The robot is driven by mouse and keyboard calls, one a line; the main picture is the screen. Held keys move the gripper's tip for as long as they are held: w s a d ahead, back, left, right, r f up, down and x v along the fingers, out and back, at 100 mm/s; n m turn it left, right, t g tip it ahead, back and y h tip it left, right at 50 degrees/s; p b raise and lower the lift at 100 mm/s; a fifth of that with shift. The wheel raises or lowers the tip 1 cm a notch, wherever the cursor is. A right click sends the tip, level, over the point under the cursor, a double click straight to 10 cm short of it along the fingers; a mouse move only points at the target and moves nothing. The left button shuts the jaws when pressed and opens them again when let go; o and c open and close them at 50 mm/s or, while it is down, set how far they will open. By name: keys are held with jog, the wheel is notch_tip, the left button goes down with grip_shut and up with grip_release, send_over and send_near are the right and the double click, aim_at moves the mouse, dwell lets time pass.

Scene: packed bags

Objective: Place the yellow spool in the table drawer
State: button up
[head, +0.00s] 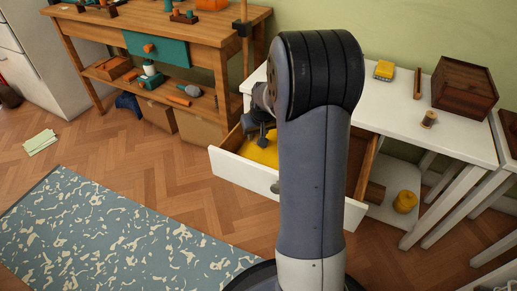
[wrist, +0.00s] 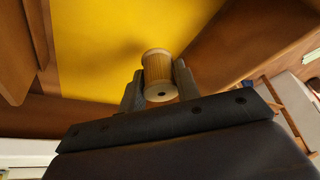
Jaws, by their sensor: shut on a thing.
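My gripper (wrist: 158,88) is shut on the yellow spool (wrist: 158,72), a small spool with tan-yellow thread and pale wooden ends, held between its two fingers. In the head view my gripper (head: 263,133) is over the open table drawer (head: 243,174), and the spool cannot be made out there. The drawer has a white front and wooden walls, and is pulled out from the white table (head: 400,105). A bright yellow surface (wrist: 100,45) lies inside the drawer beyond the spool. I cannot tell whether the spool touches the yellow surface.
On the white table are a yellow box-like item (head: 384,70), another spool (head: 429,118) and a wooden box (head: 464,86). A yellow roll (head: 405,201) sits on the shelf below. A workbench (head: 160,35) stands at back left. A patterned rug (head: 110,240) covers the floor at left.

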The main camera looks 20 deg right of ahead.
aim_at(258, 152)
jog(key=shift+f+b, duration=0.95)
jog(key=shift+f, duration=1.45)
jog(key=shift+f, duration=0.1)
jog(key=o, duration=1)
jog(key=shift+r, duration=0.25)
jog(key=p+v, duration=0.4)
jog(key=v, duration=0.7)
jog(key=shift+s+r, duration=0.25)
jog(key=shift+r, duration=0.05)
